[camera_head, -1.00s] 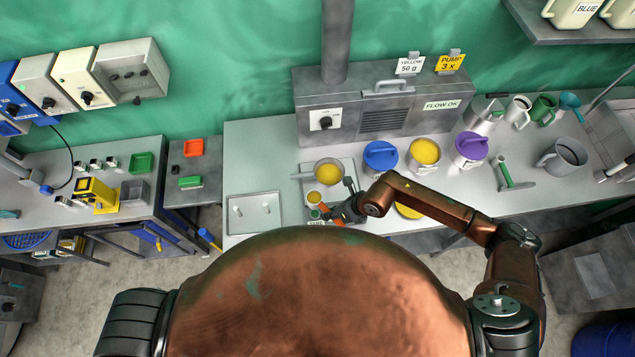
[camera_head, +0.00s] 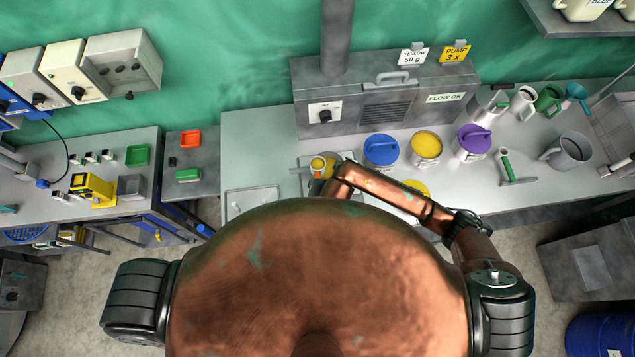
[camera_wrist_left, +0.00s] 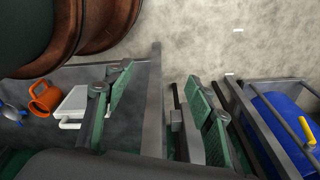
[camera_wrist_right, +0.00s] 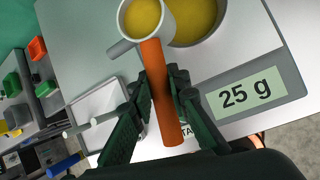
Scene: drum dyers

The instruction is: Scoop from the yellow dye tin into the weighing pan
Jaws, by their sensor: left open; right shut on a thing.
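My right gripper (camera_wrist_right: 162,85) is shut on the orange handle of a scoop (camera_wrist_right: 164,110). The scoop's grey cup holds yellow dye and looks upright. It overlaps the left edge of the weighing pan (camera_wrist_right: 208,44) in the right wrist view; the height gap is unclear. The pan also holds yellow dye. The scale's display (camera_wrist_right: 245,95) reads 25 g. In the head view the scoop cup (camera_head: 318,164) shows, and my arm partly hides the pan. The open yellow dye tin (camera_head: 427,147) stands on the bench. My left gripper (camera_wrist_left: 160,105) is open and empty, away from the bench items.
A blue-lidded tin (camera_head: 381,150) and a purple-lidded tin (camera_head: 474,141) flank the yellow tin. A yellow lid (camera_head: 416,187) lies in front. A metal tray (camera_head: 250,199) is left of the scale. An orange mug (camera_wrist_left: 43,98) and blue drum (camera_wrist_left: 285,125) show in the left wrist view.

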